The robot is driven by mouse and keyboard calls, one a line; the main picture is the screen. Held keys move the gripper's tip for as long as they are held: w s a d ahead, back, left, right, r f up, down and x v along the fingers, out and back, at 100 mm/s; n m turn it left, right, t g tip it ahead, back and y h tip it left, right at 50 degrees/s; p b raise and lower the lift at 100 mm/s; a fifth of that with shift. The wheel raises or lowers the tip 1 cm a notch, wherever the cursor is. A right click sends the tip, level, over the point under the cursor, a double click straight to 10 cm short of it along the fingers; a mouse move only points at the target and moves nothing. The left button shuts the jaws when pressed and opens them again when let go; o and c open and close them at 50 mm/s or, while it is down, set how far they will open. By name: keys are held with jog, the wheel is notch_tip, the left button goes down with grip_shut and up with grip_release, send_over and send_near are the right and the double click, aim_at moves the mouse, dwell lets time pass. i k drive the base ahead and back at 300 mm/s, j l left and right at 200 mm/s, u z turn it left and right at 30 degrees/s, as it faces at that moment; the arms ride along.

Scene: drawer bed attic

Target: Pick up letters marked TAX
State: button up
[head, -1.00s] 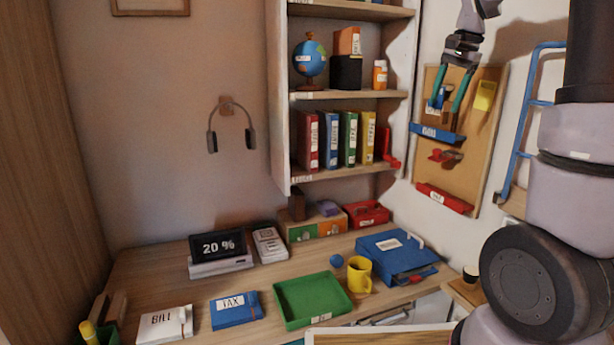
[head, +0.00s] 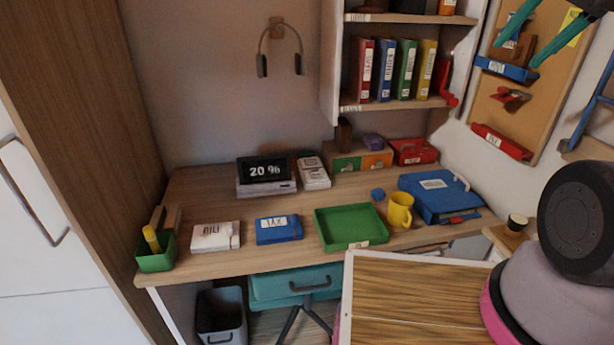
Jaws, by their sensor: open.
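In the head view, a blue packet of letters labelled TAX (head: 278,229) lies flat on the desk, left of the middle. A white packet labelled BILL (head: 214,237) lies to its left, and an empty green tray (head: 348,243) stands to its right. My gripper (head: 551,32) shows at the upper right as two green fingers, apart and empty.
A green pen box (head: 156,254) is at the left end. A wooden board (head: 415,297) is in the foreground. Shelves with binders hang above.

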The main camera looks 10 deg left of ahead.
aim_at(283, 228)
jog(key=k+j, duration=0.1)
jog(key=j, duration=0.3)
jog(key=k+j, duration=0.1)
jog(key=j, duration=0.35)
jog(key=k+j, duration=0.15)
jog(key=j, duration=0.25)
jog(key=k+j, duration=0.1)
jog(key=j, duration=0.3)
jog(key=k+j, duration=0.1)
jog(key=j, duration=0.35)
jog(key=k+j, duration=0.1)
jog(key=j, duration=0.3)
jog(key=k+j, duration=0.15)
jog(key=j, duration=0.25)
